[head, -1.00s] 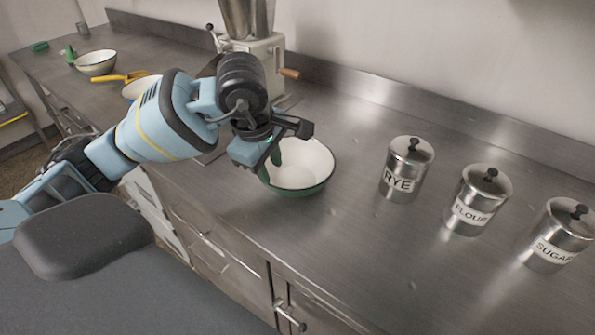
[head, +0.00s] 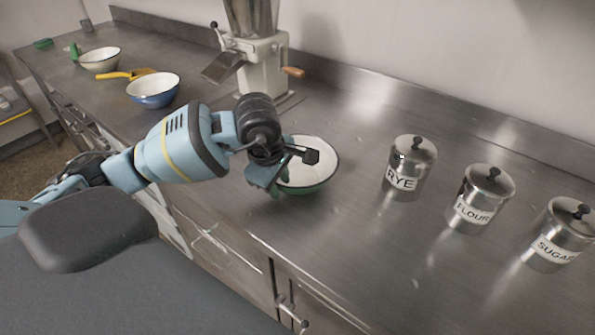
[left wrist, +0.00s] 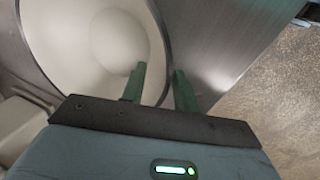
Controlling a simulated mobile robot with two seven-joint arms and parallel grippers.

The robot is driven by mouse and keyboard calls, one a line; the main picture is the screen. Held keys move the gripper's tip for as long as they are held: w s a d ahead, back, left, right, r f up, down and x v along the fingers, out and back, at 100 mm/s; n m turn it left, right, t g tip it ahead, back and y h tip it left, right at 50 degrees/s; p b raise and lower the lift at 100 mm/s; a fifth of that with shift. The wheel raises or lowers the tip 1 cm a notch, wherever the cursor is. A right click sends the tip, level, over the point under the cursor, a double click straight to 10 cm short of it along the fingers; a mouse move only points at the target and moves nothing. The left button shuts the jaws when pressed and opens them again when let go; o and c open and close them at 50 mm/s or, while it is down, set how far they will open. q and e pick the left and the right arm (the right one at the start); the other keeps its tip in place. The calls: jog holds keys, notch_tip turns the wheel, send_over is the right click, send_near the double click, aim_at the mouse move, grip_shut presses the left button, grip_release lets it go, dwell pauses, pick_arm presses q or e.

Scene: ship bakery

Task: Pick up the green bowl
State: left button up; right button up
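The green bowl (head: 316,168), white inside with a green outside, stands upright on the steel counter in the head view. My left gripper (head: 281,183) is at its near left rim and hides part of that side. In the left wrist view the white inside of the bowl (left wrist: 85,45) fills the upper left. The two green fingers of my left gripper (left wrist: 160,84) are apart, one inside the bowl and one outside, with the dark rim between them. A gap shows between the fingers. My right gripper is not in view.
A grinder (head: 262,62) stands behind the green bowl. A blue bowl (head: 153,94) and another white bowl (head: 100,61) are further left. Rye (head: 408,170), flour (head: 480,200) and sugar (head: 557,236) canisters stand to the right. The counter between bowl and canisters is clear.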

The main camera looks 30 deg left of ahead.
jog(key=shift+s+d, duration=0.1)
pick_arm(q)
grip_shut()
dwell(0.5)
